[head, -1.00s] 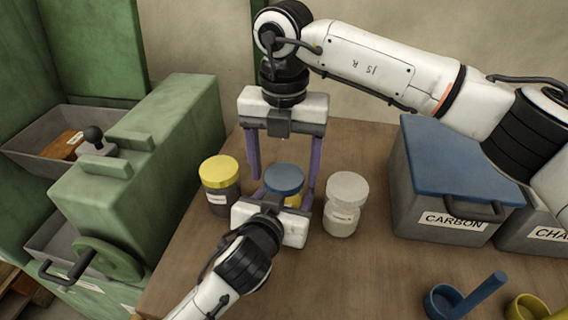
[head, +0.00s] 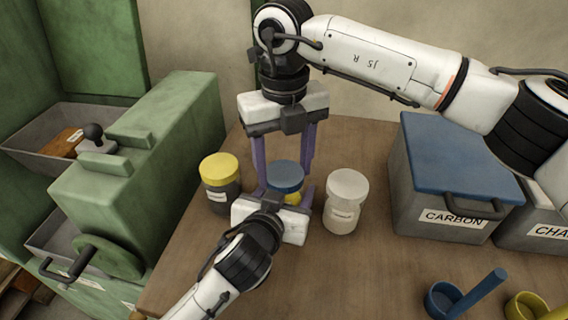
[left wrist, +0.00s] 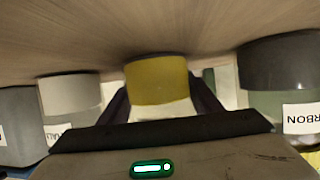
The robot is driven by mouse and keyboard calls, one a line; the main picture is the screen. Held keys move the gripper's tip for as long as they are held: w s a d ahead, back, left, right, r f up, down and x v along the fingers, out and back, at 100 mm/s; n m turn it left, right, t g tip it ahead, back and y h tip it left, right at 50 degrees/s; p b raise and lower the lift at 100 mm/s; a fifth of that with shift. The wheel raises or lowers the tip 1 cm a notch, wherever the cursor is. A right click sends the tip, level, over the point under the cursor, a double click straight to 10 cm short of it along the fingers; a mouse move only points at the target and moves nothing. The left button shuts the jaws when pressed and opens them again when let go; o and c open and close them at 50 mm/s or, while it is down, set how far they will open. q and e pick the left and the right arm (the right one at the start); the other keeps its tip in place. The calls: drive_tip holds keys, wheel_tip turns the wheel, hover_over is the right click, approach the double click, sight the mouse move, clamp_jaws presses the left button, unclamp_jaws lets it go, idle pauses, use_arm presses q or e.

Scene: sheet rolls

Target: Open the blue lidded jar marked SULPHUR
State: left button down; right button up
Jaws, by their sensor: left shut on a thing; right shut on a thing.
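The jar has a blue lid (head: 286,174) and yellow contents (head: 292,198), and stands on the table in the middle of the head view. Its marking is hidden. My right gripper (head: 285,182) reaches down from above, its purple fingers shut on the blue lid from both sides. My left gripper (head: 283,197) comes in low from the near side, its fingers shut around the jar's body. In the left wrist view, which is upside down, the yellow-filled jar (left wrist: 160,80) sits between the dark fingers. The lid appears to be seated on the jar; no gap shows.
A yellow-lidded jar (head: 220,170) stands close at left and a white-lidded jar (head: 345,190) close at right. A green machine (head: 150,160) is farther left. A blue-lidded CARBON bin (head: 440,220) and a blue scoop (head: 445,302) are at right. The table's front middle is clear.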

drive_tip(key=o, duration=1.2)
drive_tip(key=shift+c, duration=0.2)
drive_tip(key=shift+r, duration=0.1)
wheel_tip(320, 180, up, 4)
drive_tip(key=shift+r, duration=0.2)
drive_tip(key=shift+c, duration=0.4)
wheel_tip(320, 180, up, 3)
drive_tip(key=shift+r+m, duration=0.1)
drive_tip(key=shift+m, duration=0.9)
drive_tip(key=shift+f, duration=3.95)
drive_tip(key=shift+c, duration=0.4)
